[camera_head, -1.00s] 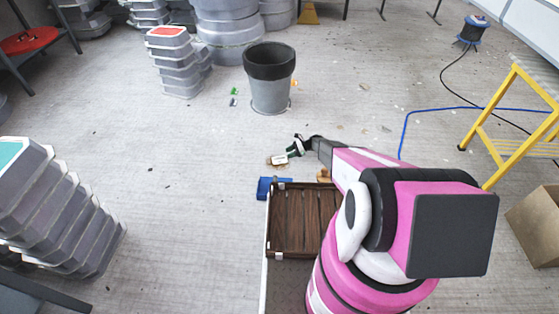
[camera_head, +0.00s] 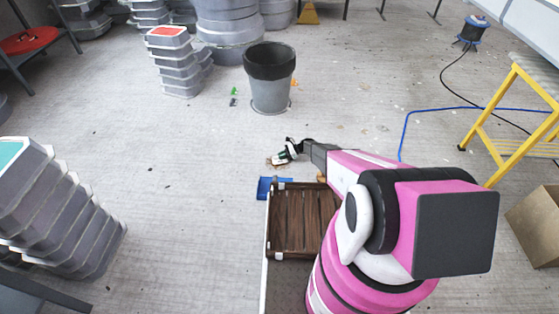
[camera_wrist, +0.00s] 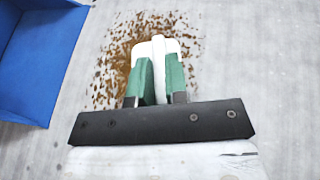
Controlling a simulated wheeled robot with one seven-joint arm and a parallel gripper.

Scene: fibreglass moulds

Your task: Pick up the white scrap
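The white scrap (camera_wrist: 169,45) is a pale, rounded piece with a raised narrow strip in the wrist view. My gripper (camera_wrist: 160,76) has two green fingers, one on each side of that strip. The gap between them is narrow and filled with white, and the fingers appear closed on it. The far end of the scrap shows beyond the fingertips; its near part is hidden by the fingers and the dark gripper bar. In the head view my gripper (camera_head: 285,154) is low over the floor beyond the wooden crate, and the scrap is too small there to make out clearly.
Brown crumbs (camera_wrist: 112,66) lie on the floor around the scrap. A blue bin (camera_wrist: 38,60) is close on the left. A wooden slatted crate (camera_head: 276,222) is nearer me. A grey bucket (camera_head: 270,92) stands farther back. The floor left of my gripper is mostly clear.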

